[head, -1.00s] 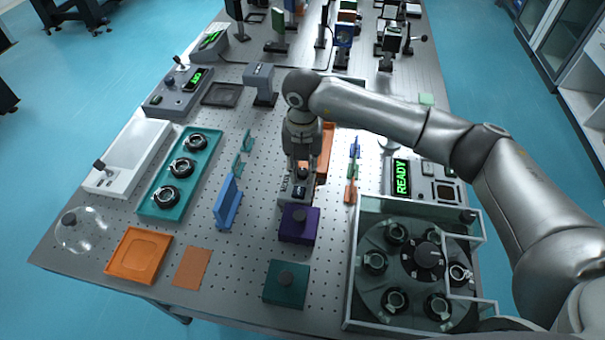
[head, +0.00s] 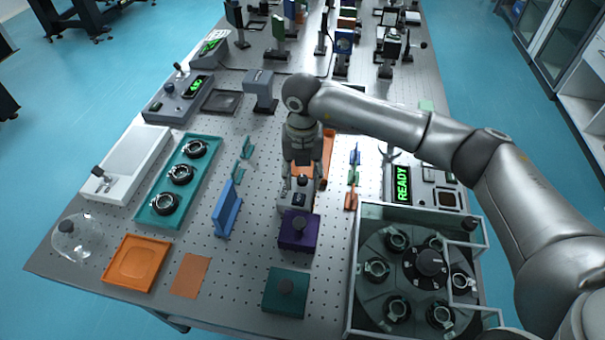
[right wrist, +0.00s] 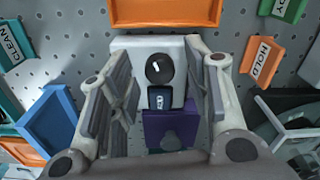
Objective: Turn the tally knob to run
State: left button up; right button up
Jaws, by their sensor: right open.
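The tally box is a small pale box (head: 295,197) near the middle of the table, directly behind a purple block. In the right wrist view it carries a round black knob (right wrist: 159,69) with a short white mark, slightly tilted from upright. Below the knob is a small dark display (right wrist: 160,99) with blurred characters. My right gripper (head: 302,178) points down over the box. It is open, with one finger on each side of the knob and apart from it. Any position labels around the knob are too small to read. My left gripper is out of view.
The purple block (head: 299,232) sits right in front of the box, and an orange tray (head: 328,160) lies behind it. A blue stand (head: 226,212) is to the left. Small sign holders (head: 352,178) and a carousel case (head: 352,285) are to the right.

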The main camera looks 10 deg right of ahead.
aim_at(303, 178)
notch_tip(303, 178, up, 12)
dwell(0.4)
jog(key=shift+d+f, duration=0.1)
